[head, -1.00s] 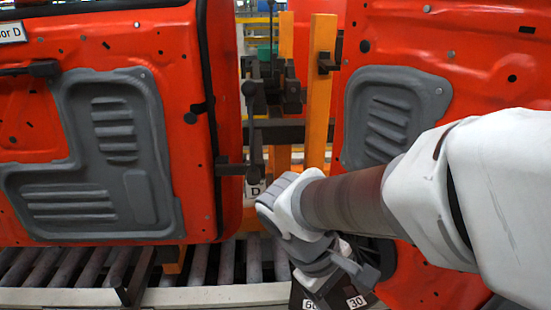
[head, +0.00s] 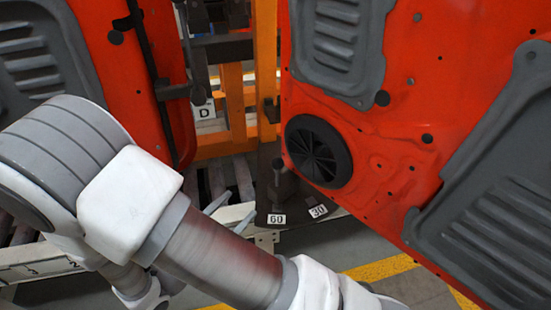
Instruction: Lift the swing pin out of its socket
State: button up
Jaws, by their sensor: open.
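The swing pin (head: 278,178) appears as a dark upright pin with a rounded top, in the dark plate between the two red doors, just behind the "60" label. Its lower end and the socket are hard to make out.
The right red door (head: 400,145) with a round black speaker grille hangs close to the pin's right. The dark plate (head: 268,205) carries labels "60" and "30". Floor at lower right is clear.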

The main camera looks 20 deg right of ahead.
aim_at(274, 167)
jog(key=x, duration=0.8)
jog(key=p+x, duration=0.1)
jog(key=x, duration=0.8)
jog(key=shift+w+a, duration=0.2)
jog(key=shift+w, duration=0.1)
grip_shut()
dwell(0.7)
